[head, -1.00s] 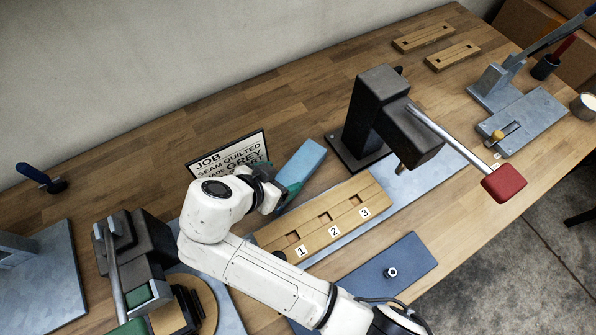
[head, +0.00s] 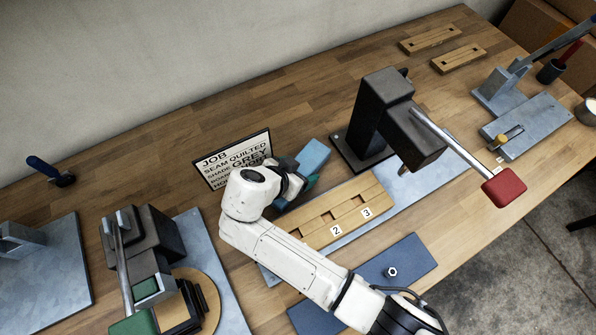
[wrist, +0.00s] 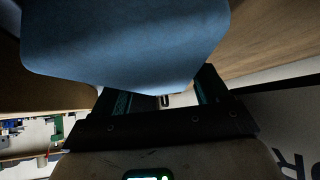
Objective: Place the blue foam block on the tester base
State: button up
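The light blue foam block (head: 313,156) lies on the wooden bench between the job sign and the numbered wooden strip. It also fills the top of the wrist view (wrist: 125,40). My gripper (head: 312,182) is close over the block's near part and hides some of it. In the wrist view my fingers (wrist: 165,88) stand apart with a gap between them; the block covers their tips, and contact is not clear. No part is labelled tester base. The green-handled device (head: 150,255) with a round wooden disc (head: 205,297) stands at the lower left, on a grey plate.
The job sign (head: 233,158) stands just left of my gripper. The black press (head: 385,110) with a red-ended lever rises right of the block. The numbered wooden strip (head: 345,212) and dark blue plate (head: 405,262) lie in front. Bare bench shows behind the press.

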jog(key=c, duration=0.7)
jog(key=shift+r, duration=0.1)
jog(key=shift+c, duration=0.2)
